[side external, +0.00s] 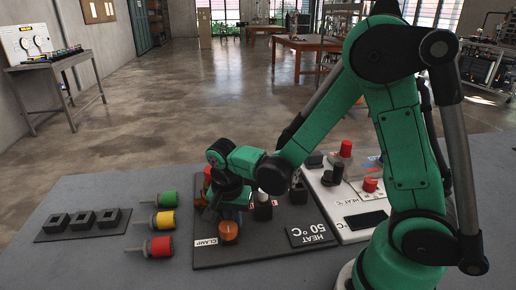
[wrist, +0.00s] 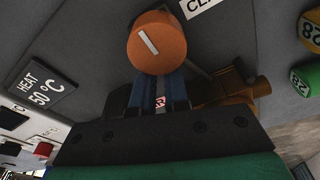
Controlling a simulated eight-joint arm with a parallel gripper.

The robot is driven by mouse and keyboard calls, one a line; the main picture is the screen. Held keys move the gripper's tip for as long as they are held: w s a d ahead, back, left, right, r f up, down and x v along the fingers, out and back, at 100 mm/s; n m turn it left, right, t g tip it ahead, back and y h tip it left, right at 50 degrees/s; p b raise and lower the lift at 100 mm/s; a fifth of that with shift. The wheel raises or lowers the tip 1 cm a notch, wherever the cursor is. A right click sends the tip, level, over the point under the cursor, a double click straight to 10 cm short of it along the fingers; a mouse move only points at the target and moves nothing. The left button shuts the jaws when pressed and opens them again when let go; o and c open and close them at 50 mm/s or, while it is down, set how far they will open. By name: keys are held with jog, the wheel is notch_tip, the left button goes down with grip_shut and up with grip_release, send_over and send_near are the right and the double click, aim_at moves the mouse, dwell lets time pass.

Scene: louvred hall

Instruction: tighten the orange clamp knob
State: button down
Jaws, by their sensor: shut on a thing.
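The orange clamp knob (side external: 228,232) stands on the dark panel (side external: 262,254), beside the white CLAMP label (side external: 206,242). In the wrist view the knob (wrist: 157,42) is a round orange cap with a white line that runs at a slant. My gripper (wrist: 158,80) has blue fingers that reach to the knob, one on each side, and it is shut on it. In the side view my gripper (side external: 230,212) is low over the panel at the knob, and its fingertips are mostly hidden.
A HEAT 50 °C plate (side external: 311,234) lies right of the knob. A white panel (side external: 335,215) with red knobs is farther right. Green (side external: 167,199), yellow (side external: 164,220) and red (side external: 159,246) cylinders and a dark block rack (side external: 83,223) stand left. A brass-coloured part (wrist: 228,90) is close beside my fingers.

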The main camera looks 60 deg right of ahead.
aim_at(228, 227)
jog(key=c, duration=0.8)
grip_release()
jog(key=a, duration=0.1)
jog(key=s+a+y, duration=0.1)
jog(key=a, duration=0.1)
jog(key=shift+f+y, duration=0.1)
jog(key=shift+y, duration=0.2)
jog(key=shift+g, duration=0.3)
jog(key=shift+a+r, duration=0.1)
jog(key=shift+r, duration=3.4)
